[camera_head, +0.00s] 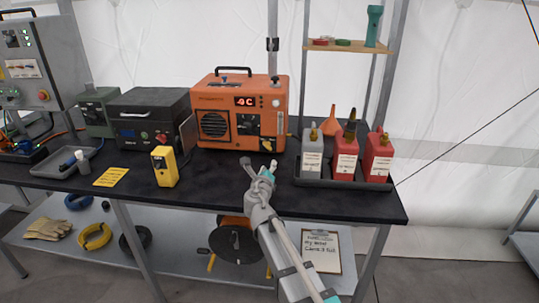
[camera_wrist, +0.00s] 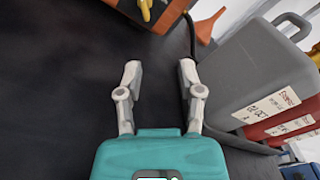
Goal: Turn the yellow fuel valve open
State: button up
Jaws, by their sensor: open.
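The orange heater (camera_head: 213,97) stands on the dark bench and its display reads "-8C" or similar. A small yellow part (camera_head: 267,144), which looks like the fuel valve, sits low on its front right. My gripper (camera_head: 259,166) is open and empty, in front of the heater's lower right corner and apart from the valve. In the wrist view the open fingers (camera_wrist: 158,72) point toward the heater over bare dark bench.
A tray (camera_head: 340,184) right of my gripper holds a grey can (camera_head: 312,158) and red cans (camera_head: 345,161). The grey can (camera_wrist: 250,62) is close beside the right finger. An orange funnel (camera_wrist: 208,24) stands behind. A yellow meter (camera_head: 164,167) stands left; bench between is clear.

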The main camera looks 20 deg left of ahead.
aim_at(267, 148)
jog(key=shift+s+a+f+n+y, duration=0.15)
jog(key=shift+a+n+y, duration=0.1)
jog(key=shift+a+n, duration=0.3)
jog(key=shift+s+a+f+n+y, duration=0.1)
jog(key=shift+a+n+y, duration=0.2)
jog(key=shift+a, duration=0.3)
jog(key=shift+w, duration=0.1)
jog(key=shift+w, duration=0.15)
jog(key=x, duration=1.3)
jog(key=shift+w+d, duration=0.1)
jog(key=shift+w, duration=0.15)
grip_shut()
